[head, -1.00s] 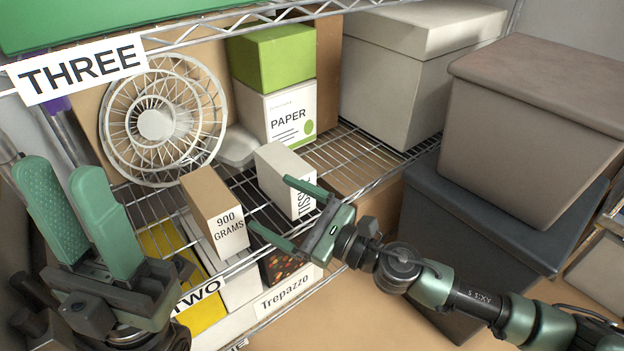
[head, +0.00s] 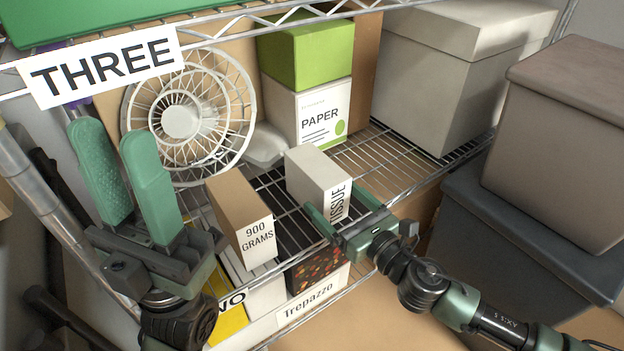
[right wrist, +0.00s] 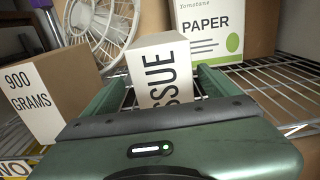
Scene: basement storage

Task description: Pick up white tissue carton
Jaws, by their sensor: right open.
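The white tissue carton (head: 312,178) stands upright on the wire shelf, its "TISSUE" face toward me. It also shows in the right wrist view (right wrist: 158,65), straight ahead between the fingers. My right gripper (head: 338,212) is open, with one finger on each side of the carton's front end. In the right wrist view the palm hides the carton's lower part, and I cannot tell whether a finger touches it. My left gripper (head: 118,165) is raised at the left, fingers pointing up and apart, holding nothing.
A brown "900 GRAMS" box (head: 236,215) stands close left of the carton. Behind are a white fan (head: 182,122), a "PAPER" box (head: 318,110) and a green box (head: 305,50). Large lidded boxes (head: 425,85) stand at right. The wire shelf (head: 378,160) is bare right of the carton.

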